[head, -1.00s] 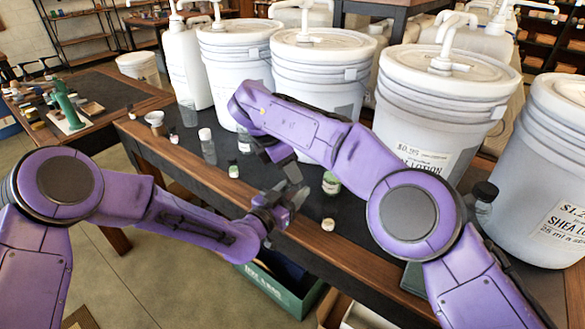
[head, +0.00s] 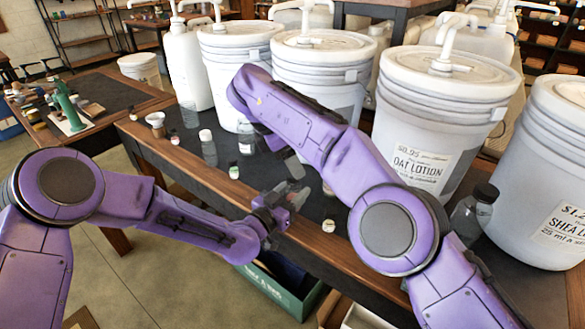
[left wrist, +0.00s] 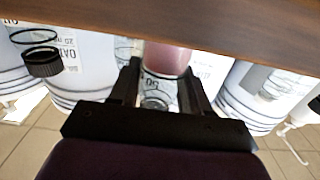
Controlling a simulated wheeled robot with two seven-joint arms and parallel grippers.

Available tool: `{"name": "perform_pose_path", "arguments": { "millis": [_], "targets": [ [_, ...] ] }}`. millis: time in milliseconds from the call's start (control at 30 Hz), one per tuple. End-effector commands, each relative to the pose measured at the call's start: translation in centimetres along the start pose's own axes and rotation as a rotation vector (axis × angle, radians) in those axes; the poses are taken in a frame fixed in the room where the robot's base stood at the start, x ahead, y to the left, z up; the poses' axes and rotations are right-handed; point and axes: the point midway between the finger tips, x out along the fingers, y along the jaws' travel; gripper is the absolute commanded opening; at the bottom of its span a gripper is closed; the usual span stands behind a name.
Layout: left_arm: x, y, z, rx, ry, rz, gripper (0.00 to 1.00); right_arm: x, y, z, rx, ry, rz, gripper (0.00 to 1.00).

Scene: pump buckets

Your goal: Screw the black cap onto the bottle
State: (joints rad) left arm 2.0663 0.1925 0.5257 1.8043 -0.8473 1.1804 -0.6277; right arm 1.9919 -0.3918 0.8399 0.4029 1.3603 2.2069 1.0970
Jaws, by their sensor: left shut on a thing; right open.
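My left gripper (head: 288,197) is at the table's front edge, shut on a small clear bottle (left wrist: 155,90) seen between its fingers in the left wrist view. A pinkish cylindrical part (left wrist: 167,58) shows there too; I cannot tell if it belongs to the bottle. My right gripper (head: 291,162) is open, just above and behind the left one, mostly hidden by my right forearm. A black cap (head: 486,192) sits on another clear bottle (head: 470,215) at the right of the table; this cap also shows in the left wrist view (left wrist: 43,62). No loose black cap is visible.
Large white pump buckets (head: 435,95) line the back of the dark-topped table (head: 215,183). Small bottles and jars (head: 208,148) stand at its left, and a small pale-lidded jar (head: 328,226) near its front edge. A green box (head: 275,290) is below.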

Motion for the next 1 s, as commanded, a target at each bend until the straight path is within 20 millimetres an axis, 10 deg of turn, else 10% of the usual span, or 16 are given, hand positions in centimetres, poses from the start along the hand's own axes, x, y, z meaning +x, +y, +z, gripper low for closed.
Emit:
{"name": "perform_pose_path", "arguments": {
  "millis": [467, 600, 1000],
  "targets": [
    [0.0, 0.1, 0.0, 0.0, -0.001, 0.001, 0.0, -1.6, -0.3, -0.2, -0.015, 0.056, -0.015, 0.56],
    [0.0, 0.1, 0.0, 0.0, -0.001, 0.001, 0.0, -2.4, -0.1, 2.4, 0.03, 0.029, 0.0, 0.56],
    [0.0, 0.1, 0.0, 0.0, 0.0, 0.001, 0.0, -3.2, 0.0, 4.3, -1.156, 0.165, 0.106, 0.56]
  ]
}}
